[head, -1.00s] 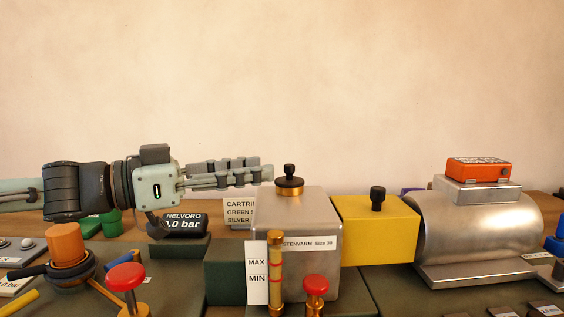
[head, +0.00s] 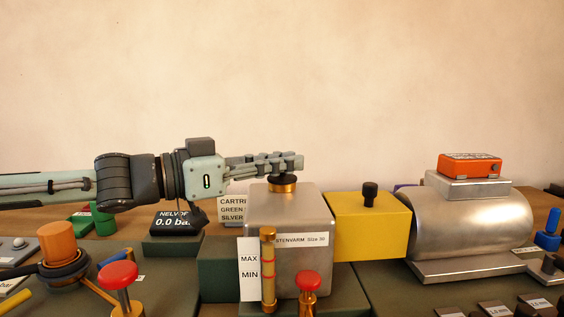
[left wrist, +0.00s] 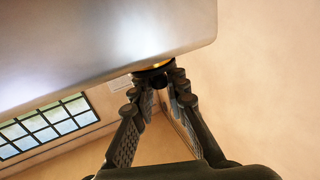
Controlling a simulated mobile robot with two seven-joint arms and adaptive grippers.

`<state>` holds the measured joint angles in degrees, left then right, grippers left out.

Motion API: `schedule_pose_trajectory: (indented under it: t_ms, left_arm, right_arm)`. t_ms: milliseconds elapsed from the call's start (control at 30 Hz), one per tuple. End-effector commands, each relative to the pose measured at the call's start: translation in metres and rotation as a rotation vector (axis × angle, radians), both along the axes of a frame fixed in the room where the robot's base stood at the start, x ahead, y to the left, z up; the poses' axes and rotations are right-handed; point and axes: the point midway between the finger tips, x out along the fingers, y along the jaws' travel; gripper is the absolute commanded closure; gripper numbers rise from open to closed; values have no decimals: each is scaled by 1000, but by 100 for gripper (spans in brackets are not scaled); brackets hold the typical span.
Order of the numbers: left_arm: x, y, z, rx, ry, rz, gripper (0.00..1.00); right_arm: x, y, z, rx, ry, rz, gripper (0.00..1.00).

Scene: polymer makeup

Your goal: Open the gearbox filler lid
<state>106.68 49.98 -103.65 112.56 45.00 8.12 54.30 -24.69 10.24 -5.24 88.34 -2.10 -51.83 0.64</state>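The gearbox (head: 290,215) is a grey metal box labelled STENVARM. Its filler lid (head: 283,181) sits on top, a black disc over a gold collar. My left gripper (head: 297,161) lies level just above the disc, and its fingers hide the knob in the head view. In the left wrist view, the dark lid (left wrist: 157,80) shows at the far end, between the fingertips of the left gripper (left wrist: 157,92). The fingers stand apart, one on each side of the knob; no firm contact is visible. My right gripper is not in view.
A yellow block (head: 372,226) with a black knob joins the gearbox to a silver motor (head: 470,225) with an orange box (head: 470,166) on top. A sight gauge (head: 268,270) and red knobs (head: 118,275) stand in front.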

Motion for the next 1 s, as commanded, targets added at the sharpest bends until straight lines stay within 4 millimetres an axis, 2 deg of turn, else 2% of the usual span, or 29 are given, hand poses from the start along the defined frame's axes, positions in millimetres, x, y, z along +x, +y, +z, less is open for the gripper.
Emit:
schedule_pose_trajectory:
  t_ms: [67, 533, 1000]
  left_arm:
    - [0, 0, 0, 0, 0, 1, 100]
    - [-2, 1, 0, -2, -61, 2, 100]
    - [-12, 1, 7, -2, -390, 2, 100]
  right_arm:
    - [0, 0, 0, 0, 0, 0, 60]
    - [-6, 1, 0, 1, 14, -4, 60]
    - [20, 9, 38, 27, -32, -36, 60]
